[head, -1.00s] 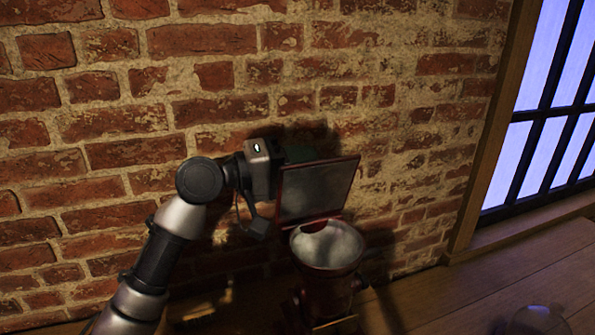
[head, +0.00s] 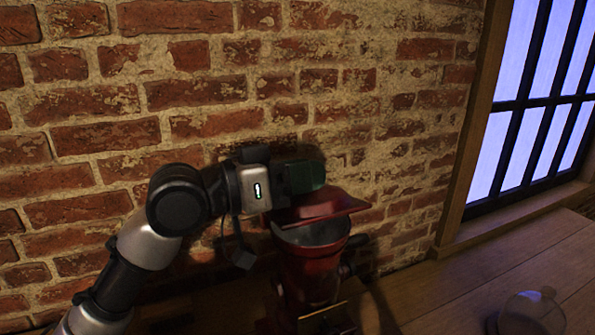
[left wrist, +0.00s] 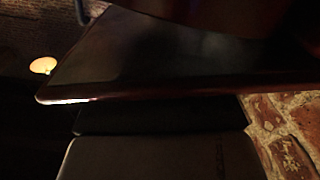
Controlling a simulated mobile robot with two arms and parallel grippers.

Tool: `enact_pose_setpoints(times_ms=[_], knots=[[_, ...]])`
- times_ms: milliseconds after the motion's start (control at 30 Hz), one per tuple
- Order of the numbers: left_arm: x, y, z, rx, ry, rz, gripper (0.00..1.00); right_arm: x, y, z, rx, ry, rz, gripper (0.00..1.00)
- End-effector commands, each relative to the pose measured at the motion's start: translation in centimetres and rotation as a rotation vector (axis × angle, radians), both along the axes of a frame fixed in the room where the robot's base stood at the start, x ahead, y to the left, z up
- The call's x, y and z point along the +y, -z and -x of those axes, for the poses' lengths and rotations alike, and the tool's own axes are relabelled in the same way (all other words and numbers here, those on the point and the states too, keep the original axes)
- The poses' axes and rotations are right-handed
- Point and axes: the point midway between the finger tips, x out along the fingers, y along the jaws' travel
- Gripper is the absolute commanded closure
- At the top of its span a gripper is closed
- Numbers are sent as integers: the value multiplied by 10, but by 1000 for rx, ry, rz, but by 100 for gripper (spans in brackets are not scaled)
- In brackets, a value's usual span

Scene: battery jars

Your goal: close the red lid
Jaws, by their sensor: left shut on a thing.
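The red lid (head: 322,205) is hinged at the top of a red container (head: 312,268) by the brick wall. It is tilted low over the round mouth, partly open, and the pale inside shows below it. My left gripper (head: 306,178) is at the lid's upper back side, shut on the lid; its fingertips are hard to make out there. In the left wrist view the lid (left wrist: 170,60) is a dark, glossy panel with a reddish edge, right against the gripper's dark fingers (left wrist: 160,140). My right gripper is not in view.
The brick wall (head: 100,95) stands close behind the container and my left arm. A clear glass jar (head: 530,315) stands at lower right on the wooden surface (head: 470,270). That surface is free between container and jar. A barred window (head: 545,110) is at right.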

Motion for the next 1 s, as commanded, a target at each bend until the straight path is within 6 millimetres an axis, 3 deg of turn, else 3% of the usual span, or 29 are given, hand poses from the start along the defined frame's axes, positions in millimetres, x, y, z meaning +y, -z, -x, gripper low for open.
enact_pose_setpoints(times_ms=[400,1000], knots=[[-5,20,15,-246,-1,-84,100,1,21,0,0,0,-1,52],[-7,24,19,-310,0,-105,100,1,24,0,0,1,-1,52]])
